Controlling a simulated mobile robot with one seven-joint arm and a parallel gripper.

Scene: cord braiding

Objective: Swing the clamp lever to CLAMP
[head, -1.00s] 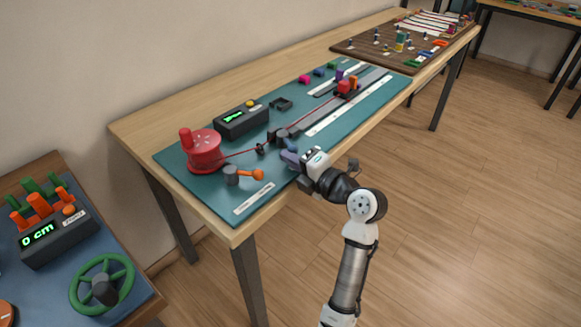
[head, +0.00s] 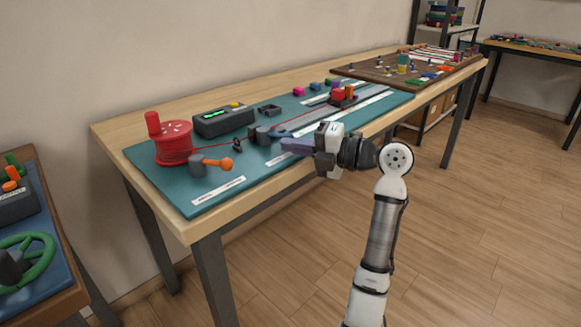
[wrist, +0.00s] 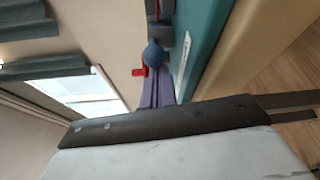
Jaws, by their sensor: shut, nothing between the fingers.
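My gripper (head: 285,146) is shut and empty, its purple fingers level over the teal board and pointing left. A dark grey clamp block (head: 259,135) stands just beyond the fingertips, on the line of the red cord. In the wrist view a blue round knob (wrist: 154,54), which looks like the clamp lever's end, sits right at the tips of my purple fingers (wrist: 157,92). I cannot tell whether they touch. The lever's arm is mostly hidden, and its marked position cannot be read.
A red spool (head: 172,146) and a grey post with an orange-knobbed crank (head: 215,164) stand at the left. A black display box (head: 223,120) is behind. A red carriage (head: 343,95) sits on the rail at the right. White label strips (head: 218,191) lie along the front.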

